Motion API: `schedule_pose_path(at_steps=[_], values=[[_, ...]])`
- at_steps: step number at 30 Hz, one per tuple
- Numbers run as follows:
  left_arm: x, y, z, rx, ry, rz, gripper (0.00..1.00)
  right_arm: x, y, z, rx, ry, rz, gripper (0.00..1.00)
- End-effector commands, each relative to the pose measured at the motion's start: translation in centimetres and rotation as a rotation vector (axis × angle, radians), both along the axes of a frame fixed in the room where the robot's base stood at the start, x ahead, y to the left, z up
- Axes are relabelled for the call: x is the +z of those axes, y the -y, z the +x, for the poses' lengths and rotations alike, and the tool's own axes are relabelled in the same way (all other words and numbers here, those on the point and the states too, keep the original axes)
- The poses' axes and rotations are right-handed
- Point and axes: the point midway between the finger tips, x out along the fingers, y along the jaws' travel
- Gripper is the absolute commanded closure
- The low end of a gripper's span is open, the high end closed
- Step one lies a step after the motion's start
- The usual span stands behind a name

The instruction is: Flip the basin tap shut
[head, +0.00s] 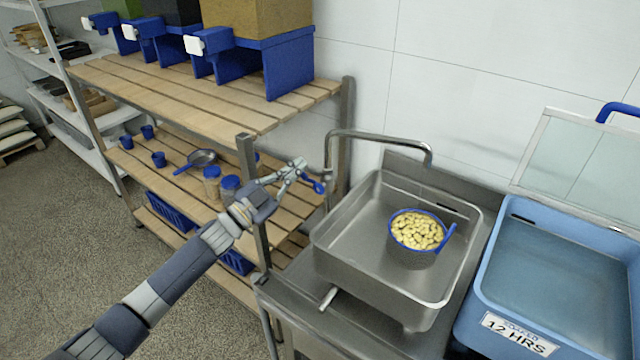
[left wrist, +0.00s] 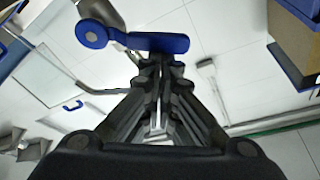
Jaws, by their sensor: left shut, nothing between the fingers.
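The basin tap has a bent metal spout (head: 382,136) that reaches over the steel basin (head: 345,262). Its blue lever (head: 314,184) is at the left of the spout, next to my left gripper (head: 298,168). In the left wrist view the blue lever (left wrist: 155,43) lies crosswise just past the tips of my left gripper (left wrist: 160,62), with its round hub to the left. The fingers are shut with nothing between them. They are close to the lever; I cannot tell whether they touch it. No stream from the spout is visible. My right gripper is not in view.
A blue-rimmed pot (head: 412,256) of pale beans stands in the basin. A blue tub (head: 560,270) with a raised lid is at the right. A wooden-slat rack (head: 190,100) with blue dispensers, jars and a pan stands at the left, close to my arm.

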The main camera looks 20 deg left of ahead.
Motion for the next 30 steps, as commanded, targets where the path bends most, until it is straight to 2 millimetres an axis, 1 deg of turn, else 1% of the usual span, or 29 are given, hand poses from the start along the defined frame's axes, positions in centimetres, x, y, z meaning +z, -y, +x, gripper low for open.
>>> schedule_pose_path(at_steps=[1, 9, 15, 21, 30], values=[[-0.6, -0.2, 0.1, 0.001, -0.018, -0.043, 1.00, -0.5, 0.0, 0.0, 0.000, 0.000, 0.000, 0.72], [-1.8, -1.4, 0.5, 0.000, -0.101, -0.271, 1.00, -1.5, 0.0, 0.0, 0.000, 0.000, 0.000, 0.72], [-2.6, -2.0, 0.7, 0.001, -0.148, -0.403, 1.00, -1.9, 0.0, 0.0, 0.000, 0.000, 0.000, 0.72], [-3.1, -2.2, 0.8, 0.000, -0.179, -0.490, 1.00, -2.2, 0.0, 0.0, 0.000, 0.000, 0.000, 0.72], [-3.4, -2.4, 0.9, 0.001, -0.199, -0.543, 1.00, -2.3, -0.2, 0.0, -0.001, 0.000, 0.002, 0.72]])
